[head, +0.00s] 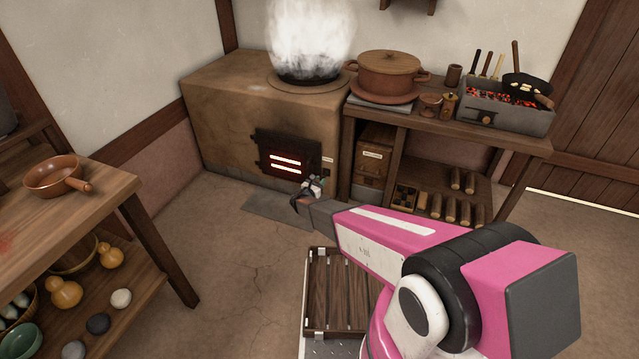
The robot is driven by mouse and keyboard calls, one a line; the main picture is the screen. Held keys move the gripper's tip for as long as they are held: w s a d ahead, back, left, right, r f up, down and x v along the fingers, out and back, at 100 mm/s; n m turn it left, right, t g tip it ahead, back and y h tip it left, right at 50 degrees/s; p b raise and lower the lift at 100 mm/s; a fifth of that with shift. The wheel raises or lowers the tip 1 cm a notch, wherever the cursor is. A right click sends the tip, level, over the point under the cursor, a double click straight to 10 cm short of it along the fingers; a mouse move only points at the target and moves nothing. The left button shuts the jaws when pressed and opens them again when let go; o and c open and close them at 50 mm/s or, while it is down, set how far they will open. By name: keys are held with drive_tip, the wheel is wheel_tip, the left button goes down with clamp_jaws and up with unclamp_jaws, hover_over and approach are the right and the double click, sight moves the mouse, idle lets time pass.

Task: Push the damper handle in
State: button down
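The clay stove (230,110) stands against the back wall. Its dark firebox door (272,150) shows two glowing slots. A small pale label (328,160) is on the stove front, right of the door. I cannot clearly make out the damper handle; it may be small or hidden behind my wrist near the label. My gripper (301,200) is low in front of the stove, below and right of the firebox door in the picture. It is small and dark here, and whether its fingers are open or shut does not show.
A steaming pan (308,78) sits on the stove. Right of it, a wooden bench (430,122) bears a lidded clay pot (388,68) and a brazier with glowing coals (505,112). A table (95,195) stands at left. The floor (200,240) between is clear.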

drive_tip(key=x, duration=0.4)
drive_tip(key=shift+w+a, duration=0.3)
drive_tip(key=shift+w, duration=0.05)
drive_tip(key=c, duration=0.9)
unclamp_jaws()
drive_tip(key=shift+s, duration=0.15)
drive_tip(key=v, duration=1)
drive_tip(key=shift+s+a, duration=0.25)
